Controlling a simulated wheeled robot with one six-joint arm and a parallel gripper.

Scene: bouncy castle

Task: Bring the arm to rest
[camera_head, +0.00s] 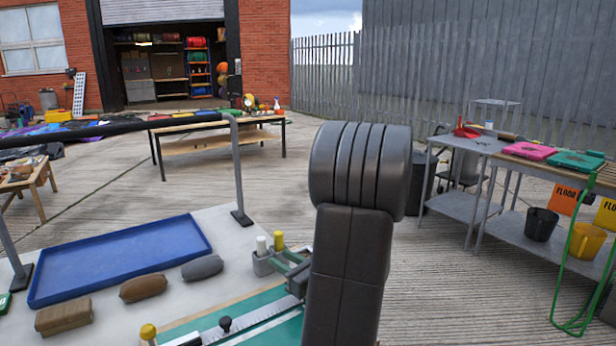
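My arm (350,255) rises as a dark, thick, ribbed link in the middle of the view, in front of the right end of a pale work table (225,225).
A blue tray (125,255) lies on the table with brown and grey blocks in front. A dark bar on grey posts (238,170) spans above. Metal benches (475,207) with pink and green items stand right. Open concrete lies behind the arm.

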